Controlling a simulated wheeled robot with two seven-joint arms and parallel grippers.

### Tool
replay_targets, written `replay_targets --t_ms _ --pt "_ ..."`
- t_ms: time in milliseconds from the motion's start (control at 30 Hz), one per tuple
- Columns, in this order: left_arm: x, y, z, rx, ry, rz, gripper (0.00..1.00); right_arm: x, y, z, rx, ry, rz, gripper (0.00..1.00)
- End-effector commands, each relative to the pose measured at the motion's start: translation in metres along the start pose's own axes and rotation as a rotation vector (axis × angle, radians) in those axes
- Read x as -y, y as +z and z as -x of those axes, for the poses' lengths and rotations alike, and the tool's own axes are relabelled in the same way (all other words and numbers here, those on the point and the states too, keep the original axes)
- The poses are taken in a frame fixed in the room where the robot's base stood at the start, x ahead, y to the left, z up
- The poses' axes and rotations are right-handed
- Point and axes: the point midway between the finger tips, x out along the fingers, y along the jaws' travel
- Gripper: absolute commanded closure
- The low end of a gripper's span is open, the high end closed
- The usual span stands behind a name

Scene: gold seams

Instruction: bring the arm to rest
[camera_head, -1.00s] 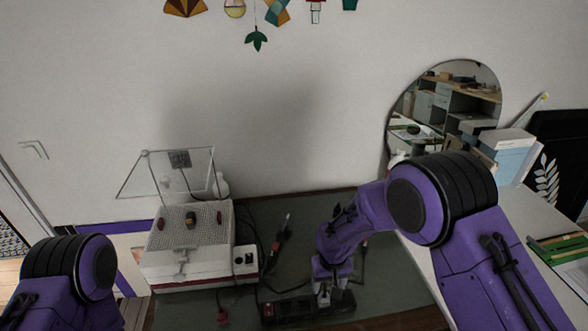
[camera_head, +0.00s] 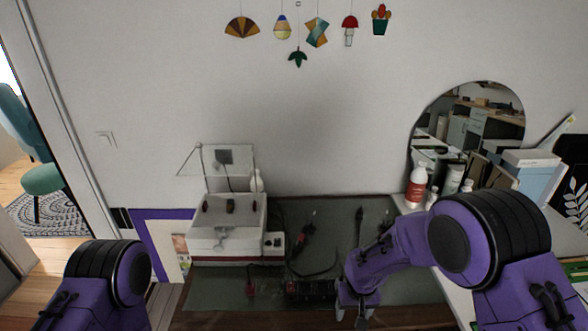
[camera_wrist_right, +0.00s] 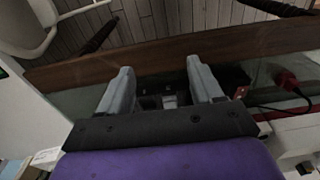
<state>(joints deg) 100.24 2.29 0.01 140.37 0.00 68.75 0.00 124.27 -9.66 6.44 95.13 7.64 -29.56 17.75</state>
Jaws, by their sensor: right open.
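My right gripper (camera_head: 357,318) is low over the front edge of the green work mat, just right of a black power strip (camera_head: 310,289). In the right wrist view its two grey fingers (camera_wrist_right: 160,72) are spread apart and hold nothing. A dark block, likely the strip's end (camera_wrist_right: 155,100), shows between the fingers; I cannot tell the exact distance to it. My right arm is bent at the elbow on the right. Only a rounded upper part of my left arm shows at lower left; its gripper is out of view.
A white and red machine (camera_head: 228,225) stands on the mat (camera_head: 345,212) at left, with a cable and red plug (camera_head: 250,288) before it. A soldering-iron-like tool (camera_head: 303,238) lies mid-mat. Bottles (camera_head: 417,186) and a round mirror (camera_head: 470,120) are at right. A wooden edge (camera_wrist_right: 160,55) runs beyond the fingers.

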Motion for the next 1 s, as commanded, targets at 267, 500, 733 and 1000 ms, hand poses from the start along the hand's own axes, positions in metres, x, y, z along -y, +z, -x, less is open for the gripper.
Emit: replay_targets --t_ms 267,500,733,1000 --pt "0.000 0.000 0.000 -0.001 0.000 0.000 0.39 0.004 -0.018 -0.003 -0.146 -0.040 -0.049 0.34" --pt "-0.001 0.001 -0.004 -0.001 0.000 0.000 0.39 -0.007 -0.015 -0.020 -0.302 -0.067 -0.139 0.34" --pt "-0.003 0.012 -0.029 0.000 0.000 0.000 0.39 -0.050 0.043 -0.079 -0.456 -0.040 -0.315 0.34" --pt "-0.008 0.036 -0.087 0.000 0.000 0.000 0.39 -0.133 0.236 -0.162 -0.455 0.170 -0.568 0.34"
